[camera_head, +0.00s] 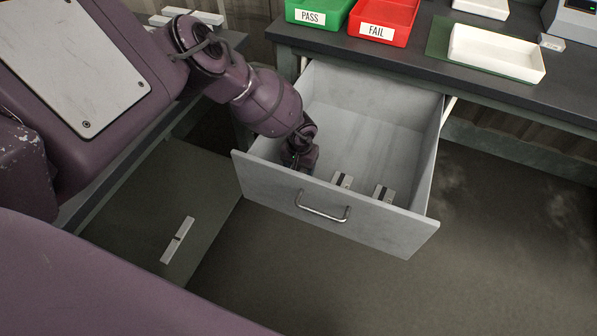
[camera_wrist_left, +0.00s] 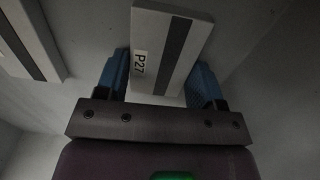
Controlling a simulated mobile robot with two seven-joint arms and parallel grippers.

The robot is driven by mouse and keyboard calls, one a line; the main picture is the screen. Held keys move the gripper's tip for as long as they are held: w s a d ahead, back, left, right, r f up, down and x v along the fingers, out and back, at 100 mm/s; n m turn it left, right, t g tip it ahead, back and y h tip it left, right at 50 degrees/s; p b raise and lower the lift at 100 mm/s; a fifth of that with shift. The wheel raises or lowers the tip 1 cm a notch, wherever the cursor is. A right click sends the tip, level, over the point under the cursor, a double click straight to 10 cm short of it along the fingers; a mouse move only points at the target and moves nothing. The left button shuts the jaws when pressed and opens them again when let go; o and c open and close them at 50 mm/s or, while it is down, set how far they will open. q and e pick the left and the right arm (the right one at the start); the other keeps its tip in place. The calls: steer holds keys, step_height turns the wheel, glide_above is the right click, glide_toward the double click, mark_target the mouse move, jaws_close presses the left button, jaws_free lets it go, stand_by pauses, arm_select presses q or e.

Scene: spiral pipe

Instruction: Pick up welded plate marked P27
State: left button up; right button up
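The welded plate marked P27 (camera_wrist_left: 168,50) is pale with a dark weld strip along it and a label near its left edge. In the left wrist view it lies between the two blue fingers of my left gripper (camera_wrist_left: 160,85). The fingers straddle its near end, with narrow gaps at its sides. In the head view my left gripper reaches down into the open drawer, and its fingertips are hidden. Two plates show behind the drawer front, a left one (camera_head: 342,180) and a right one (camera_head: 383,192); their marks are unreadable. My right gripper is not in view.
The open grey drawer (camera_head: 335,217) has walls around my left gripper. Another plate (camera_wrist_left: 28,40) lies left of P27. Above, the workbench holds a green PASS bin (camera_head: 311,17), a red FAIL bin (camera_head: 377,29) and a white tray (camera_head: 495,55).

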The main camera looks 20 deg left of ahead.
mark_target(300, 169)
arm_select(q)
steer(key=c, duration=0.9)
steer(key=shift+r, duration=0.1)
